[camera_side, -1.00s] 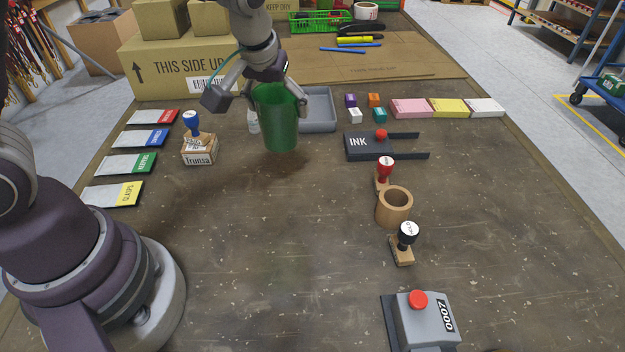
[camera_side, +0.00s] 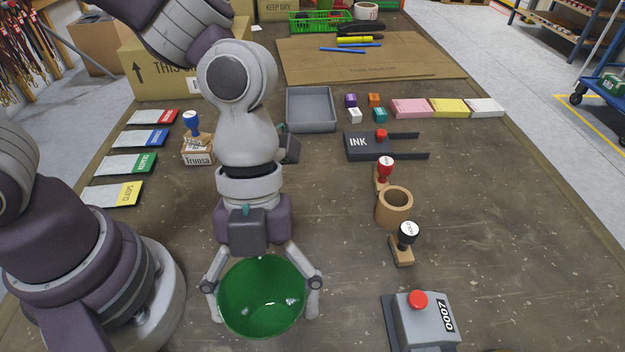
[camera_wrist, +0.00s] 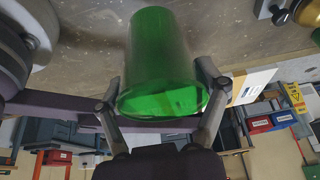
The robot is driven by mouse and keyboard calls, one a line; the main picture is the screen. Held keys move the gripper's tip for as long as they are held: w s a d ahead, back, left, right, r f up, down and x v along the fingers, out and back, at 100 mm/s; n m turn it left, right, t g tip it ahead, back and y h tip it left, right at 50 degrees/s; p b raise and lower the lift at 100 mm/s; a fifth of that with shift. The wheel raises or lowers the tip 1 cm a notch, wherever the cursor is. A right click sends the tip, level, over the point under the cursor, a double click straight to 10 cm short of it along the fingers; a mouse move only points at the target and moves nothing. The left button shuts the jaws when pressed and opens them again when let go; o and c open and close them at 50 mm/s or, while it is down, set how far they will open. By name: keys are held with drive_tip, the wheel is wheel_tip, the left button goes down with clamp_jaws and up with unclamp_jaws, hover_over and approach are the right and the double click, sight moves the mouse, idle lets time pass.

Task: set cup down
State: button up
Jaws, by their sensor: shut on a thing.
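The green cup (camera_side: 261,297) is at the front of the table in the side view, its open mouth turned toward that camera, so it is tilted. My gripper (camera_side: 262,300) is shut on the cup, one finger on each side of it. In the wrist view the cup (camera_wrist: 163,62) sits between the two fingers of my gripper (camera_wrist: 160,95). Whether the cup touches the table is hidden.
A grey device with a red button (camera_side: 424,318) stands right of the cup. A black stamp (camera_side: 402,244), a wooden ring holder (camera_side: 394,207) and an ink pad (camera_side: 370,146) lie farther back. A grey tray (camera_side: 311,108) is behind. Table between cup and device is clear.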

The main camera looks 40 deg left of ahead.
sight(273, 326)
wheel_tip(273, 326, down, 7)
drive_tip(key=shift+r, duration=0.2)
drive_tip(key=shift+f, duration=0.1)
drive_tip(key=o, duration=1.1)
